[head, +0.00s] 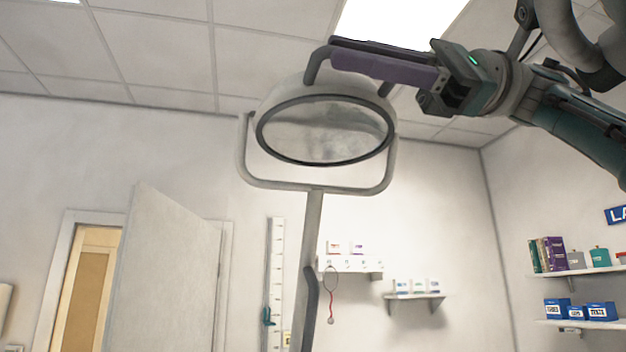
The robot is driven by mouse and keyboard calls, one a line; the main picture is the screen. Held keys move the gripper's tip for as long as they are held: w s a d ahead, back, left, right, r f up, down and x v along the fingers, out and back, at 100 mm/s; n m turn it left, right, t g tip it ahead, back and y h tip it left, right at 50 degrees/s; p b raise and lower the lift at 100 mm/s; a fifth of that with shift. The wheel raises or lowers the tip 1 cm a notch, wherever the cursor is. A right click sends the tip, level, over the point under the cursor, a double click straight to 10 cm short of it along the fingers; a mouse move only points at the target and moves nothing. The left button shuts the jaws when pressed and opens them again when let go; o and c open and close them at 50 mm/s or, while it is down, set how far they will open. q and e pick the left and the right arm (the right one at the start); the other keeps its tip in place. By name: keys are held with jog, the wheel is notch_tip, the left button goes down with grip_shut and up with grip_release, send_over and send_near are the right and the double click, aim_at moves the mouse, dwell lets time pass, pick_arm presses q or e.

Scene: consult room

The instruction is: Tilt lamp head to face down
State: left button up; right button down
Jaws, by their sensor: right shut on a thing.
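The lamp head (270,101) is a pale round housing with an oval, dark-rimmed glass face (325,130) turned toward me. It sits in a U-shaped grey yoke (315,188) on an upright pole (313,240). A bar handle with a purple grip (375,65) runs along the top of the head. My right gripper (436,80) comes in from the upper right and is shut on the right end of this handle. The fingertips are partly hidden against the grip. My left gripper is not in view.
An open door (165,270) stands at the left. Wall shelves (415,296) with small boxes are behind the pole, and more shelves (580,272) with books and blue boxes are at the right. The ceiling is close above the lamp; the air left of it is clear.

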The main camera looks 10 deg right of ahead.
jog(key=shift+w+f, duration=0.15)
jog(key=shift+f, duration=0.1)
dwell(0.3)
jog(key=c, duration=0.9)
grip_release()
jog(key=d+p, duration=0.5)
jog(key=d, duration=0.5)
jog(key=shift+w, duration=0.1)
